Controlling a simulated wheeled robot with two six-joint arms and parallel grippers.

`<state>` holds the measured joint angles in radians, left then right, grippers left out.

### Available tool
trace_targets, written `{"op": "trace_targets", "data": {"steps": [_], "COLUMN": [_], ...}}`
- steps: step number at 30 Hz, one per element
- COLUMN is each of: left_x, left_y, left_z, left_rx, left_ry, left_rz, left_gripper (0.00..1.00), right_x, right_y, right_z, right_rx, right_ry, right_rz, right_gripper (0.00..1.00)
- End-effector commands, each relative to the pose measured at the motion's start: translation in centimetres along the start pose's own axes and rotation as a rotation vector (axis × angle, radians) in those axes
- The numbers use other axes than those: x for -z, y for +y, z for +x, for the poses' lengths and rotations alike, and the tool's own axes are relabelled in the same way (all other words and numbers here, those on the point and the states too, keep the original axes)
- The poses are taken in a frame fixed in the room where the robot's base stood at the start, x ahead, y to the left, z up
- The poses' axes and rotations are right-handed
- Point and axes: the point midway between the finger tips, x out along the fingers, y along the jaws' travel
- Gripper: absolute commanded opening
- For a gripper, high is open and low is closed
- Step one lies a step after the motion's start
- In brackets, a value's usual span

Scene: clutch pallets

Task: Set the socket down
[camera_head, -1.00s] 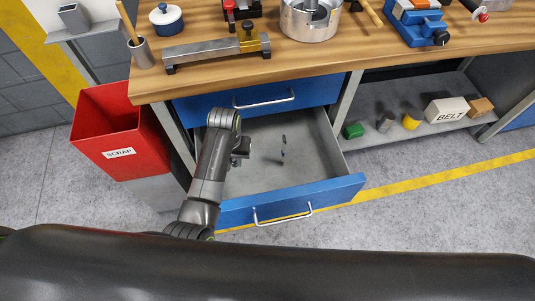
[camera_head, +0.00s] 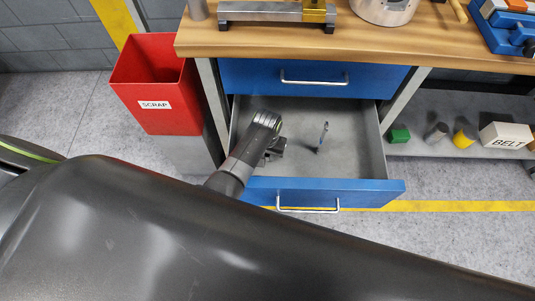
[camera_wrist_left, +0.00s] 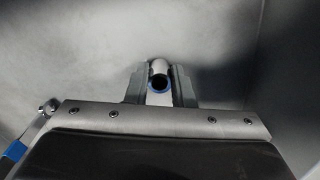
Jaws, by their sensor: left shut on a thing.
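My left gripper (camera_head: 277,150) reaches down into the open blue drawer (camera_head: 365,190) of the workbench, at its left side. In the left wrist view, the two fingers (camera_wrist_left: 160,88) are shut on the socket (camera_wrist_left: 159,68), a small grey metal cylinder with a blue ring around its dark opening. The grey drawer floor lies behind it; whether the socket touches the floor I cannot tell. In the head view the socket is hidden by my gripper. My right gripper is not in view.
A thin tool with some blue (camera_head: 322,136) lies in the drawer right of my gripper; it also shows in the left wrist view (camera_wrist_left: 18,148). A closed blue drawer (camera_head: 300,78) is above. The red scrap bin (camera_head: 160,90) stands left. The drawer's right part is clear.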

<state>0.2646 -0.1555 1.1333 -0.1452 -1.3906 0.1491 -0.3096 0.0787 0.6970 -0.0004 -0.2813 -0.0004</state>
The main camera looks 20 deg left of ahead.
Motion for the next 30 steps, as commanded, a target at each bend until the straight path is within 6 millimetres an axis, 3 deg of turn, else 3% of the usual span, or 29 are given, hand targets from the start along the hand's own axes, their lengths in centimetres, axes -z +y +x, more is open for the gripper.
{"op": "trace_targets", "data": {"steps": [10, 11, 16, 25, 30], "left_x": [0.0, 0.0, 0.0, 0.0, 0.1], "left_y": [0.0, 0.0, 0.0, 0.0, 0.1], "left_z": [0.3, 0.3, 0.3, 0.1, -1.9], "left_rx": [0.0, 0.0, 0.0, 0.0, -0.001], "left_ry": [0.0, 0.001, 0.001, 0.001, 0.003], "left_rz": [0.0, 0.0, 0.0, 0.0, -0.001], "left_gripper": [0.0, 0.23, 0.43, 0.43, 0.43], "right_x": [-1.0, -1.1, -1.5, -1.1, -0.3], "right_y": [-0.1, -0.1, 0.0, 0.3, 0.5], "right_z": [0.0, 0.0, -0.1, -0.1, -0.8], "right_rx": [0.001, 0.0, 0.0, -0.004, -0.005], "right_ry": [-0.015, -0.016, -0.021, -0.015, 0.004], "right_rz": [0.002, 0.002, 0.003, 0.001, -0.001], "right_gripper": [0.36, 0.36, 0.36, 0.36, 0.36]}}
